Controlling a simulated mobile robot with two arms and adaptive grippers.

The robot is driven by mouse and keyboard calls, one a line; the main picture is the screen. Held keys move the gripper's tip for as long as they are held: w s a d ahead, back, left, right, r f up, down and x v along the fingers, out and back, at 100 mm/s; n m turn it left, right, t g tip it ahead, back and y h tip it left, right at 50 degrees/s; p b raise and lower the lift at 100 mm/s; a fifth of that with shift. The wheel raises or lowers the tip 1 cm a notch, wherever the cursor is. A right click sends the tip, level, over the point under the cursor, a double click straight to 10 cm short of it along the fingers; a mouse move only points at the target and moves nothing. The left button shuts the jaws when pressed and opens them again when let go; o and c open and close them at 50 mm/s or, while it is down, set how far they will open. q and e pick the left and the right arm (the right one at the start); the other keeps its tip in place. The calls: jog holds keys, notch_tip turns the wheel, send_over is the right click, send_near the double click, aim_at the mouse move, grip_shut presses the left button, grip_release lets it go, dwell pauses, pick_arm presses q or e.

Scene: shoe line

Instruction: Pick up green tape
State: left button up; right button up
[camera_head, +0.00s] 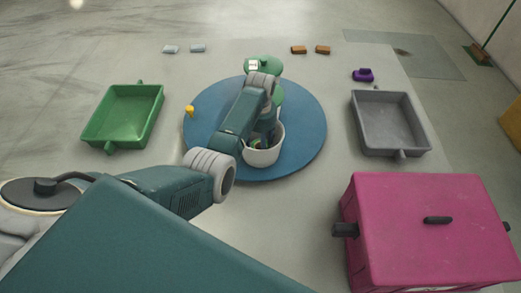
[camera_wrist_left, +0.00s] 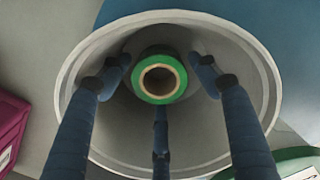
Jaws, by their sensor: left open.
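The green tape (camera_wrist_left: 160,78) is a roll with a tan inner ring. It lies inside a white bucket (camera_wrist_left: 85,140), near the bottom centre in the left wrist view. The bucket (camera_head: 262,156) stands on a round blue mat (camera_head: 305,130) in the head view. My left gripper (camera_wrist_left: 160,85) is open, with its three dark fingers reaching into the bucket around the tape, none clearly gripping it. In the head view my left arm hides most of the gripper and part of the bucket. My right gripper is not in view.
A green round object with a white label (camera_head: 264,65) stands behind the bucket. A small yellow object (camera_head: 190,111) lies on the mat's left. A green tray (camera_head: 105,91) is left, a grey tray (camera_head: 423,121) and purple object (camera_head: 363,75) right. A magenta box (camera_head: 420,190) is front right.

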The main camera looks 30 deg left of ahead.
pick_arm(q)
jog(key=shift+c, duration=0.5)
jog(key=shift+r, duration=0.1)
jog(key=c, duration=0.8)
jog(key=shift+c, duration=0.2)
